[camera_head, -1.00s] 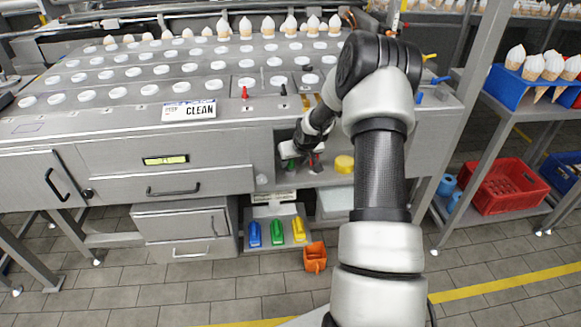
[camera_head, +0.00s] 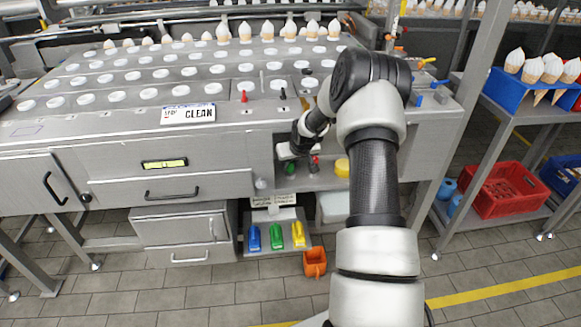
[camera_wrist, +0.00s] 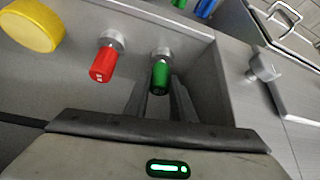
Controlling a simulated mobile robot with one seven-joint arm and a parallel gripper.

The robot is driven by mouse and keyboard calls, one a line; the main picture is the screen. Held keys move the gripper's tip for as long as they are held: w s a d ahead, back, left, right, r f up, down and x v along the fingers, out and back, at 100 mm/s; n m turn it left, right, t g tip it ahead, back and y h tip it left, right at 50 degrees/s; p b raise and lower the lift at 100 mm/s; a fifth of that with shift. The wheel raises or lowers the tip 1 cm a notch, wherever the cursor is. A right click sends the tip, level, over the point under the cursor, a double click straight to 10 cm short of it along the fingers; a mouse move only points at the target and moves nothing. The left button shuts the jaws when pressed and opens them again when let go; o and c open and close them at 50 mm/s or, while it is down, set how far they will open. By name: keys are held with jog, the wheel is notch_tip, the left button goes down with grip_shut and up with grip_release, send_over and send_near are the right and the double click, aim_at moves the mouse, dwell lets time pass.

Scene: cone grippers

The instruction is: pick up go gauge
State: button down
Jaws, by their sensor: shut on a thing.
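The green gauge (camera_wrist: 160,76), a green handle with a grey metal end, lies between the fingers of my gripper (camera_wrist: 161,92) in the wrist view. My gripper is shut on it. In the head view the green gauge (camera_head: 291,168) shows just below my gripper (camera_head: 290,156), in the open recess of the machine. A similar red gauge (camera_wrist: 103,65) is beside it, to its left in the wrist view; the red one (camera_head: 315,163) is to its right in the head view. I cannot tell whether the green gauge touches the recess floor.
A yellow round piece (camera_wrist: 32,25) lies beyond the red gauge. A grey recess wall (camera_wrist: 205,80) stands close to the green gauge. Below are blue, green and yellow scoops (camera_head: 276,237) and an orange container (camera_head: 315,262). The machine top holds cones above.

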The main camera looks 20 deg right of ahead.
jog(key=shift+r+p, duration=0.35)
jog(key=shift+r, duration=0.15)
jog(key=s+a+p, duration=0.1)
jog(key=s+p, duration=0.1)
jog(key=s, duration=1.6)
jog(key=shift+a+f, duration=0.2)
jog(key=shift+a, duration=0.05)
